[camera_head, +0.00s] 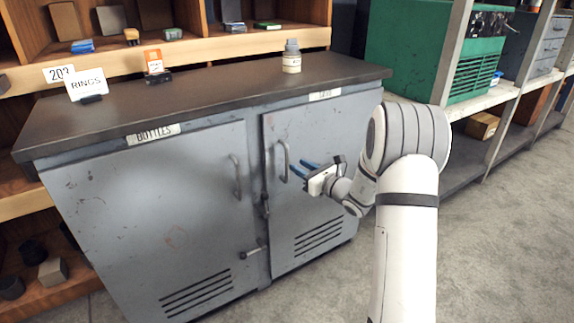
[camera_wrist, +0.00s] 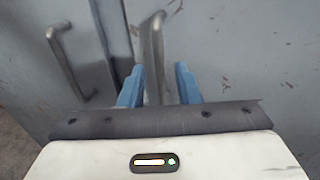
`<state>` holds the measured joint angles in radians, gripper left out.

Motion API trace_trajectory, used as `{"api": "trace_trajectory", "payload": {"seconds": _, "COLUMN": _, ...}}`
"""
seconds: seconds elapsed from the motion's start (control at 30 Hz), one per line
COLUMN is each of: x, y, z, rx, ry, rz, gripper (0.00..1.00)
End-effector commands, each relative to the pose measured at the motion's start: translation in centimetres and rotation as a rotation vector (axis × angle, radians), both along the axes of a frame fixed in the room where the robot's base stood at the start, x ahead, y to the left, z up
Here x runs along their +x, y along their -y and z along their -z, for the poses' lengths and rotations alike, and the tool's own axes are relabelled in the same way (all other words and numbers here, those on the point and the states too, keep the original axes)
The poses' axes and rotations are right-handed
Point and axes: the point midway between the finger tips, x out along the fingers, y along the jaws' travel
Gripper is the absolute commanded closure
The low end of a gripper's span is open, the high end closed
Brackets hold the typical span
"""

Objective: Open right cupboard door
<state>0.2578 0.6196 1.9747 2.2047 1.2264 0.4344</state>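The grey cupboard has two doors, both closed. The right door (camera_head: 325,150) carries a vertical bar handle (camera_head: 284,161) near its left edge. My gripper (camera_head: 298,169) has blue fingers and is in front of the right door, beside that handle. In the wrist view my gripper (camera_wrist: 160,85) is open, with its two blue fingers apart. The right door's handle (camera_wrist: 154,55) shows between and beyond the fingertips, closer to the left finger. I cannot tell whether a finger touches it.
The left door (camera_head: 150,200) has its own handle (camera_head: 236,176), also in the wrist view (camera_wrist: 68,60). A latch (camera_head: 254,251) sits low by the door gap. A bottle (camera_head: 291,57) and signs stand on the cupboard top (camera_head: 215,85). The floor (camera_head: 480,240) at right is clear.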

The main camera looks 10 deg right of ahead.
Motion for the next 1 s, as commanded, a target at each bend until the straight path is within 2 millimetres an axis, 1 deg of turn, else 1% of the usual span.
{"api": "trace_trajectory", "payload": {"seconds": 0.2, "x": 2.9, "y": -2.3, "z": 0.1, "rx": -0.002, "ry": 0.001, "rz": -0.005, "gripper": 0.70}}
{"api": "trace_trajectory", "payload": {"seconds": 0.4, "x": 4.8, "y": -3.6, "z": 0.1, "rx": -0.002, "ry": -0.001, "rz": -0.004, "gripper": 0.70}}
{"api": "trace_trajectory", "payload": {"seconds": 0.53, "x": 5.3, "y": -3.9, "z": 0.0, "rx": -0.002, "ry": 0.000, "rz": -0.003, "gripper": 0.70}}
{"api": "trace_trajectory", "payload": {"seconds": 0.77, "x": 5.3, "y": -3.9, "z": -0.1, "rx": -0.003, "ry": -0.001, "rz": -0.003, "gripper": 0.70}}
{"api": "trace_trajectory", "payload": {"seconds": 1.0, "x": 5.3, "y": -3.9, "z": -0.1, "rx": -0.003, "ry": -0.001, "rz": -0.003, "gripper": 0.90}}
